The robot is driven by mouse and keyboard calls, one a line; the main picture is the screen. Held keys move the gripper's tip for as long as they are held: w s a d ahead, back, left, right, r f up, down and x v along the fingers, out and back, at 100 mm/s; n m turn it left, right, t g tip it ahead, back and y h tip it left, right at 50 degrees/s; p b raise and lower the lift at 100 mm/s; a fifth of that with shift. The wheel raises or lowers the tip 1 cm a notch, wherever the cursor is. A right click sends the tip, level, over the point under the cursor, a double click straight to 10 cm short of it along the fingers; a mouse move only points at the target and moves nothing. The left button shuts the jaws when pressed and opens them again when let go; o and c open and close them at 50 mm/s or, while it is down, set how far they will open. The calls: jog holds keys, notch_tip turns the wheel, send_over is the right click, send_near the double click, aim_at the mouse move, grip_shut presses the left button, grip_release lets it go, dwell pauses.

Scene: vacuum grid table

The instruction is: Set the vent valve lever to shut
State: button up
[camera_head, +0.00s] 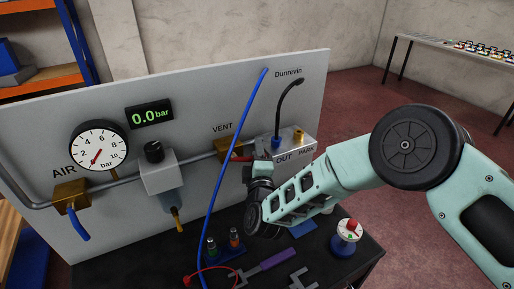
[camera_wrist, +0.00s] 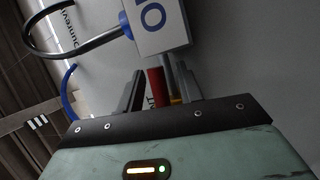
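The vent valve (camera_head: 229,150) is a brass block on the pipe under the VENT label in the head view. Its red lever (camera_head: 242,158) points right, roughly along the pipe, and its far end is hidden by my arm. My gripper (camera_head: 249,172) is close to the lever, with its fingers mostly hidden in the head view. In the wrist view my gripper (camera_wrist: 157,82) has its two dark fingers apart, with the red lever (camera_wrist: 156,88) between them. A bit of brass (camera_wrist: 175,99) shows between the lever and the right finger, so I see no firm grip.
The Dunrevin box (camera_head: 286,146) with its blue fitting and black hose is right beside my gripper. A dial gauge (camera_head: 98,145) and a display (camera_head: 149,115) reading 0.0 bar are at left.

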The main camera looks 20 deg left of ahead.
jog(key=shift+w+a, duration=0.1)
jog(key=shift+w, duration=0.15)
grip_shut()
jog(key=shift+f, duration=0.1)
jog(key=s+a+f+m+g+b, duration=0.4)
jog(key=s+f+m+g+b, duration=0.1)
jog(key=m+b, duration=0.7)
jog(key=shift+a+f+m+g, duration=0.15)
jog(key=shift+f+m+g, duration=0.4)
jog(key=shift+m+g, duration=0.4)
